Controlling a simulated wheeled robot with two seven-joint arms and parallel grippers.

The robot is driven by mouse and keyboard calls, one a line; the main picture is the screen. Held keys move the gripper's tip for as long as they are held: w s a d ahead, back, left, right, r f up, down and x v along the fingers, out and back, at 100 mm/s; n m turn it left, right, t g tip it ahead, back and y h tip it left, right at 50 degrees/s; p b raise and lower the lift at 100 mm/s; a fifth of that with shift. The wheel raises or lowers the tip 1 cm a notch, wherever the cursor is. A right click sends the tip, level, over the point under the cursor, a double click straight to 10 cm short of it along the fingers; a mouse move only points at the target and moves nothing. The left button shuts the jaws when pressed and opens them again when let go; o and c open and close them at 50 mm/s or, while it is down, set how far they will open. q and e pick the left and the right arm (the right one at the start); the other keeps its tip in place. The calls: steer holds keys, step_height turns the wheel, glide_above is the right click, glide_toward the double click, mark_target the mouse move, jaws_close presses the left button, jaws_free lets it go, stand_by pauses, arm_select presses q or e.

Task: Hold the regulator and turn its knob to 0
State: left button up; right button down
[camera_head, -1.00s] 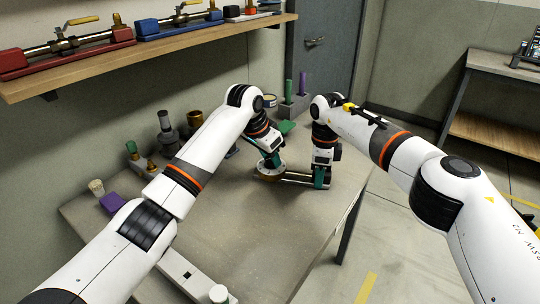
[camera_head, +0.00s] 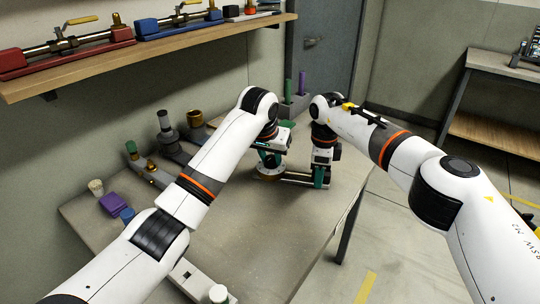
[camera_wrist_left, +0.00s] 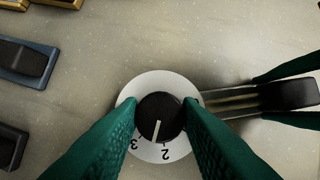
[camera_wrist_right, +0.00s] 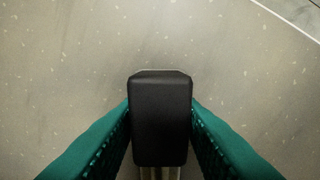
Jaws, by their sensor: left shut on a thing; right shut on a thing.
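The knob's pale pointer line points between 2 and 3, nearer 2; no 0 is visible. My left gripper (camera_wrist_left: 161,116) is shut on the knob from above, with a green finger on either side. My right gripper (camera_wrist_right: 161,125) is shut on the black handle; it also shows in the head view (camera_head: 320,178).
Small fittings and blocks, including a purple block (camera_head: 113,201) and a brass cup (camera_head: 195,118), line the table's wall side. A shelf (camera_head: 150,52) with valve assemblies hangs above. The table's (camera_head: 265,240) front middle is clear.

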mark_target(273, 158)
arm_select(q)
steer(key=n+y, duration=0.1)
steer(key=n, duration=0.1)
steer(key=n+y, duration=0.1)
steer(key=n, duration=0.2)
steer(key=shift+d+n, duration=0.2)
steer(key=shift+n, duration=0.1)
steer(key=n+y, duration=0.1)
steer(key=n, duration=0.2)
steer(key=n+g+y, duration=0.1)
steer(key=n, duration=0.2)
steer(key=shift+w+d, duration=0.1)
stand_by(0.3)
steer(key=o, duration=1)
steer(key=shift+r, duration=0.15)
step_height(273, 158, up, 10)
steer(key=shift+f, duration=0.15)
